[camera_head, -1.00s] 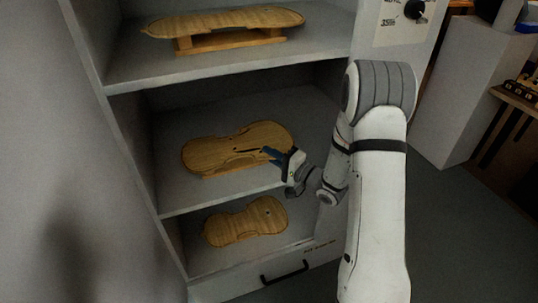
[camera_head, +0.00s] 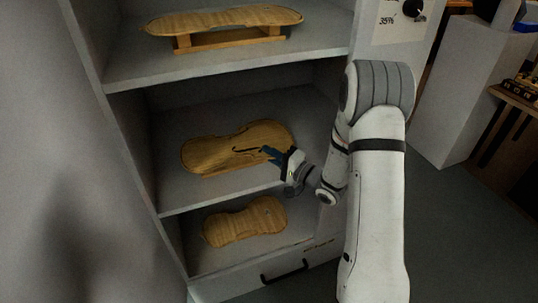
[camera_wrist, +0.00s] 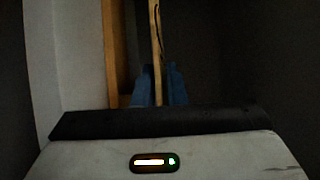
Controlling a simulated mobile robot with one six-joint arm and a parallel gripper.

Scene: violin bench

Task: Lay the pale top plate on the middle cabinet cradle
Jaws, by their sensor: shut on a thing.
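The pale top plate (camera_head: 225,150) is a flat honey-coloured violin plate with a dark f-hole line, over the middle shelf of the cabinet. My gripper (camera_head: 276,156) is shut on its right-hand edge with blue fingertips. In the wrist view the plate (camera_wrist: 156,45) shows edge-on between the blue fingers (camera_wrist: 158,88). A wooden bar (camera_wrist: 116,50), apparently the middle cradle, runs beside it with a dark gap between them. In the head view the plate hides most or all of the cradle.
Another plate (camera_head: 225,19) lies on a wooden cradle (camera_head: 230,39) on the upper shelf. A further plate (camera_head: 243,221) lies in the bottom bay. The middle shelf (camera_head: 175,204) has bare room around the plate. Cabinet walls stand close on both sides.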

